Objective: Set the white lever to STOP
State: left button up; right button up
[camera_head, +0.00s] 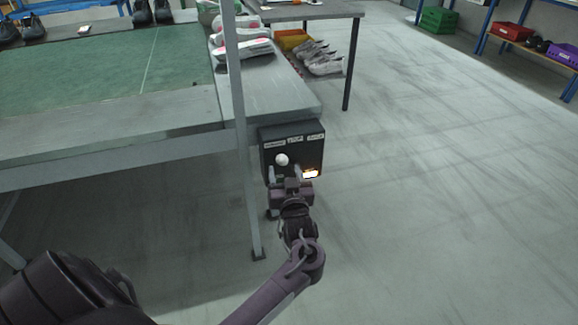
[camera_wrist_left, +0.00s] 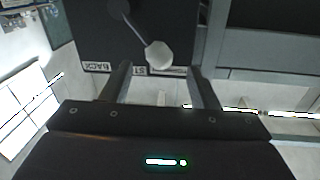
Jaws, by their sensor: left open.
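A dark control box (camera_head: 265,152) hangs at the corner of the bench, with several white labels along its top. The white lever knob (camera_head: 282,160) is below the left and middle labels in the head view. In the left wrist view the white knob (camera_wrist_left: 158,55) sits on a thin grey rod, tilted toward the labels. A BACK label (camera_wrist_left: 97,67) is readable there; the one beside it shows only "ST", and the knob overlaps the label further right. My left gripper (camera_head: 286,174) is open in front of the box, its fingers either side of the knob. The right gripper is out of view.
A grey post (camera_head: 240,130) stands left of the box. The bench (camera_head: 270,95) edge is directly above it. Shoes (camera_head: 325,65) lie behind.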

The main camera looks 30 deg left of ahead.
aim_at(283, 163)
pick_arm(q)
jog(key=shift+b+x, duration=0.3)
jog(key=shift+x, duration=2.05)
jog(key=shift+f, duration=0.1)
jog(key=shift+c, duration=0.2)
grip_shut()
